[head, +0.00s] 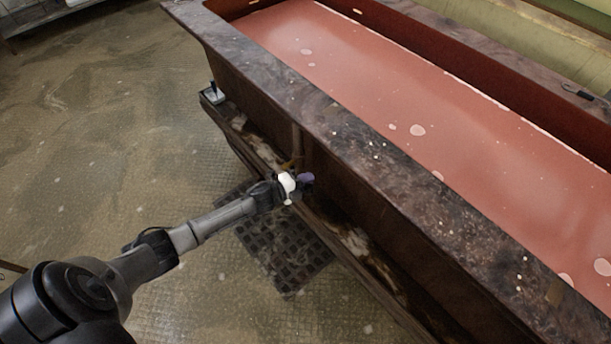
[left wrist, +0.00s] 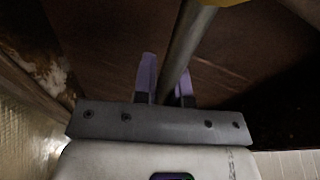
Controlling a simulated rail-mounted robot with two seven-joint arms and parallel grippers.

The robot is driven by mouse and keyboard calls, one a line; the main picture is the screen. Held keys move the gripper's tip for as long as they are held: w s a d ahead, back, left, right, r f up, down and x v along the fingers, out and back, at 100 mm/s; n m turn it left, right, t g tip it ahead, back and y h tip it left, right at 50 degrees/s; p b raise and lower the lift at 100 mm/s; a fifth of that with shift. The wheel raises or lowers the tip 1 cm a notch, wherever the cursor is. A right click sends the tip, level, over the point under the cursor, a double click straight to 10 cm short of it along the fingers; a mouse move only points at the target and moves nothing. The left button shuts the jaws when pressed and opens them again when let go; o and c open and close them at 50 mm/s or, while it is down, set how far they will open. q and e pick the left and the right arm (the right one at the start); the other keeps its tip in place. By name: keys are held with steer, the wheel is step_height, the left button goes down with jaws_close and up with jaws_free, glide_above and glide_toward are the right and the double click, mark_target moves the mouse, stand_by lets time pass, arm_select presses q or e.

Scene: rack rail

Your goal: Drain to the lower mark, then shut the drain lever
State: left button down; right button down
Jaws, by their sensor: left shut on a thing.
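The tank (head: 215,30) is a long dark vat holding reddish-pink liquid (head: 400,100) with pale patches on its surface. Small pale marks (head: 357,11) show on its far inner wall; I cannot tell which is the lower mark. My left gripper (head: 306,179) is at the tank's near outer side, below the rim. In the left wrist view its purple fingers (left wrist: 166,88) are shut on a grey rod, the drain lever (left wrist: 188,45), which runs up to a yellow part (left wrist: 236,2). In the head view the gripper mostly hides the lever. My right gripper is out of view.
A dark floor grate (head: 285,255) lies below my left gripper. A wooden ledge (head: 238,138) runs along the tank's lower side, with a small pale-topped item (head: 212,93) at its left end. A dark tool (head: 578,92) lies on the far rim. The floor at left is clear.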

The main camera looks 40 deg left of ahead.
arm_select(q)
steer(key=shift+d+f+m, duration=0.25)
steer(key=shift+f+m, duration=0.2)
steer(key=shift+m, duration=0.25)
steer(key=shift+f, duration=0.1)
steer(key=c, duration=1.4)
jaws_free()
steer(key=shift+o, duration=1.2)
steer(key=shift+d+f+y, duration=0.1)
steer(key=shift+f+y, duration=0.05)
steer(key=shift+y, duration=0.15)
steer(key=p+v, duration=0.3)
steer(key=v, duration=1)
steer(key=shift+s+a, duration=0.25)
steer(key=shift+s, duration=0.05)
